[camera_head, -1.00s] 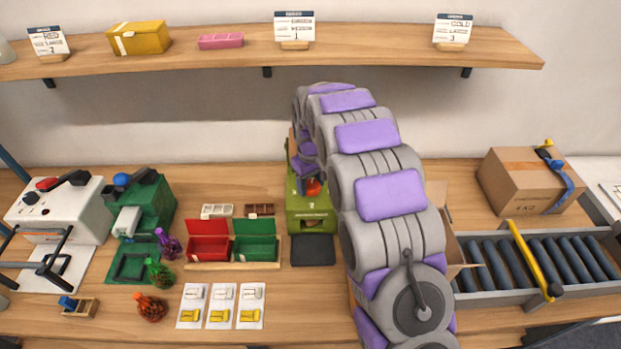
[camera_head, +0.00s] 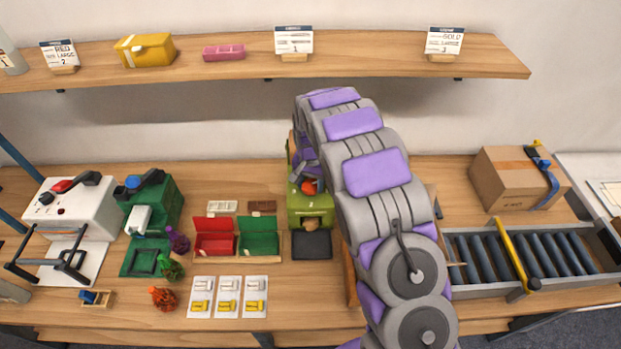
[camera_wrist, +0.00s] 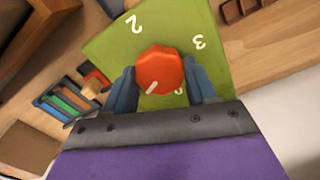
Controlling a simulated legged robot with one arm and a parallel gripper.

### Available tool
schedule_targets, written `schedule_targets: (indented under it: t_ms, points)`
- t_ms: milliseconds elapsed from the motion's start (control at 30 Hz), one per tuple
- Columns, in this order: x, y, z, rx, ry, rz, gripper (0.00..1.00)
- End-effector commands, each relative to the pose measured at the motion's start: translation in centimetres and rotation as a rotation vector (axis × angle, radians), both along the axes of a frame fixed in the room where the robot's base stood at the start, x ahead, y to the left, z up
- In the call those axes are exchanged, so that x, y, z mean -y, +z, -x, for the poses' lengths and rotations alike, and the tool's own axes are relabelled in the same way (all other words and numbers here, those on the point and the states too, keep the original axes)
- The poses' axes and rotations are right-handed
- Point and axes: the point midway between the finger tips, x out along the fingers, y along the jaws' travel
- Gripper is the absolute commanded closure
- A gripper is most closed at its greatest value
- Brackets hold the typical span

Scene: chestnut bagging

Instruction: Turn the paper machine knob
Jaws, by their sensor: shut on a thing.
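The paper machine (camera_head: 309,208) is a green box on the table, left of my arm in the head view. Its green face (camera_wrist: 112,47) fills the middle of the wrist view, with white numbers 2 and 3 showing beyond the knob and another mark partly hidden. The knob (camera_wrist: 160,68) is orange-red and many-sided, with a white pointer line toward the lower left in the wrist view. The knob also shows in the head view (camera_head: 309,187). My gripper (camera_wrist: 163,84) has its blue-grey fingers on both sides of the knob, shut on it.
Red and green bins (camera_head: 258,238) stand left of the machine, with a black pad (camera_head: 311,245) in front of it. A roller conveyor (camera_head: 560,256) and a cardboard box (camera_head: 517,178) are at the right. A wooden shelf (camera_head: 380,68) runs above.

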Motion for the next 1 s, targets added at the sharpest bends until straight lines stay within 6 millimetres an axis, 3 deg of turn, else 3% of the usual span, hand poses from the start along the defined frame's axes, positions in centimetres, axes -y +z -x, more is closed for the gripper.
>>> schedule_targets:
  t_ms: [500, 1000]
  points:
    - [-0.07, -0.09, 0.13, -0.004, -0.357, 0.001, 0.74]
    - [-0.13, -0.11, 0.11, -0.003, -0.435, 0.001, 0.74]
